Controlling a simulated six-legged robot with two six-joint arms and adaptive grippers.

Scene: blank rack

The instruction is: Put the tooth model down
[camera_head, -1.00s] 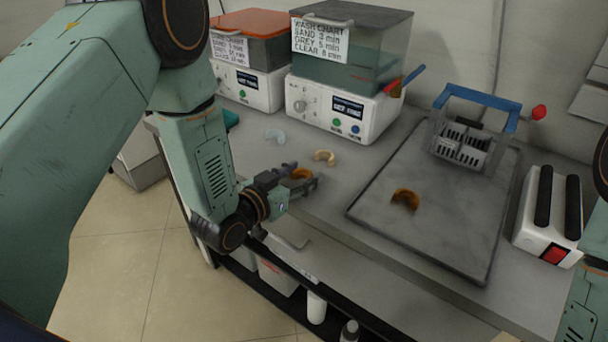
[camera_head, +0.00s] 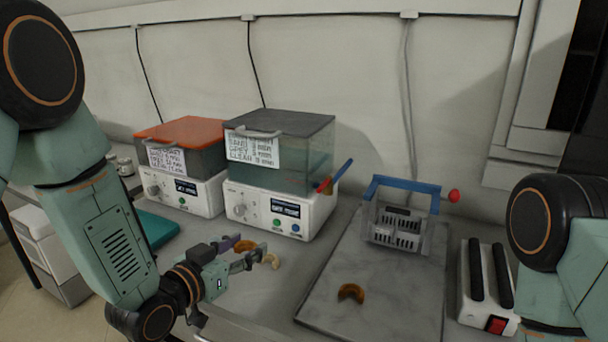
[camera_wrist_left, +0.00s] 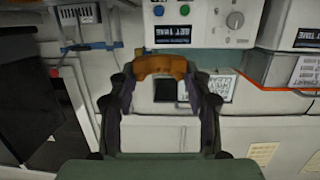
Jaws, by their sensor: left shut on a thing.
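My left gripper (camera_head: 242,256) is shut on an orange-brown, arch-shaped tooth model (camera_head: 245,246). It holds the model over the left part of the grey bench. In the left wrist view the model (camera_wrist_left: 161,66) spans the two fingertips. A darker brown tooth model (camera_head: 351,292) lies on the grey tray (camera_head: 390,300). My right arm shows at the right edge, but its gripper is out of view.
Two wash units stand at the back, one with an orange lid (camera_head: 183,130), one with a grey lid (camera_head: 282,121). A blue-handled basket (camera_head: 396,229) stands on the tray's far part. A white device with black bars (camera_head: 487,290) is right of the tray.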

